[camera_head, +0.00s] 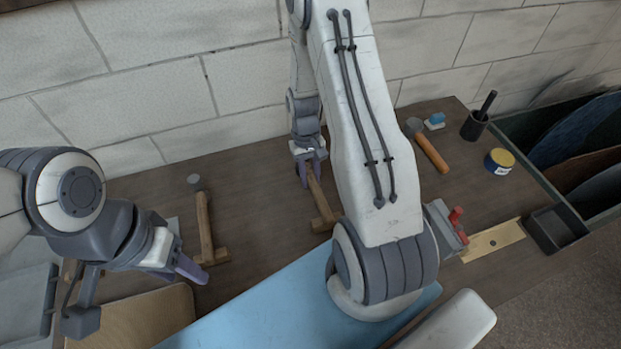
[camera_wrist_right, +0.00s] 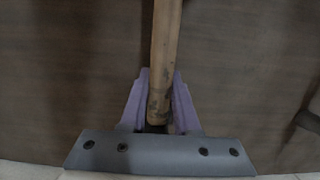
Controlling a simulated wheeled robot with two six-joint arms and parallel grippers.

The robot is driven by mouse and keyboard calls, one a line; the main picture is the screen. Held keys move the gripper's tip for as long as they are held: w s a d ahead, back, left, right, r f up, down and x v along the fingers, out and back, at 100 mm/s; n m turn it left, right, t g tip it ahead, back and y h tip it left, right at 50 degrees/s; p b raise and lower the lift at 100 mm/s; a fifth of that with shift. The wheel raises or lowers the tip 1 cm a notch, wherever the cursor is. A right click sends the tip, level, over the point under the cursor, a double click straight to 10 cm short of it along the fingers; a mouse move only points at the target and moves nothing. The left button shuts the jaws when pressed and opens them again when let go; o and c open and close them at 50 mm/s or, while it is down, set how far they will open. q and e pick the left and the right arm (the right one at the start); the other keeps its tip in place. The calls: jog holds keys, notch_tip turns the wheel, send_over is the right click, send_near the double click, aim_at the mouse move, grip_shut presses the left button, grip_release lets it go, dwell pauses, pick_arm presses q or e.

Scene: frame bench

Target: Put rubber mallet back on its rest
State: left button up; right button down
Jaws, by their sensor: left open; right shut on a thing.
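My right gripper (camera_head: 309,167) is shut on a wooden handle (camera_wrist_right: 166,50), close to one end. In the right wrist view the handle lies between the purple fingers (camera_wrist_right: 160,100) and runs out of the top edge. In the head view the held piece (camera_head: 318,195) slants down to a short wooden crosspiece (camera_head: 326,223); I cannot tell whether they are joined. No rubber head is clearly visible on it. A similar wooden piece (camera_head: 205,222) with a grey round end and a wooden block stands further left. My left gripper (camera_head: 188,268) is open and empty, just below-left of that block.
A grey-headed tool with an orange handle (camera_head: 432,152), a blue-and-white block (camera_head: 435,121), a black cup (camera_head: 474,126) and a yellow-lidded tin (camera_head: 499,161) are at right. A blue mat (camera_head: 270,310) lies in front. My right arm hides the bench middle.

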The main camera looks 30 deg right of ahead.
jog(key=shift+f, duration=0.1)
jog(key=c, duration=0.6)
grip_release()
jog(key=shift+c, duration=0.2)
